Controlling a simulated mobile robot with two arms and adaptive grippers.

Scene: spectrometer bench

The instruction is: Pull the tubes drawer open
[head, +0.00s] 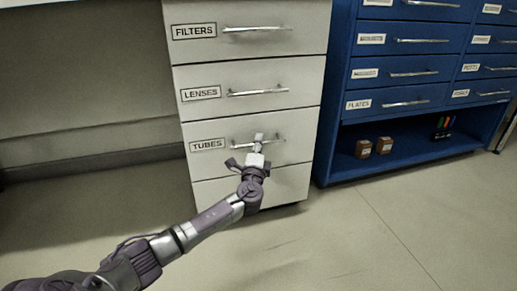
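The tubes drawer (296,127) is the third front down in a white cabinet, with a TUBES label at its left. Its front looks flush with the drawers above, so it appears closed. Its bar handle (279,141) is partly hidden by my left gripper (258,139). The gripper is in front of the handle, reaching up from the lower left, with its fingertips overlapping the bar in the picture. I cannot tell whether the fingers touch or grip the bar. My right gripper is not in view.
The filters drawer (295,14) and lenses drawer (303,72) are above, both closed. A further white front (285,183) is below. A blue drawer cabinet (336,125) stands at right, with small brown boxes (363,149) on its open shelf. The floor in front is clear.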

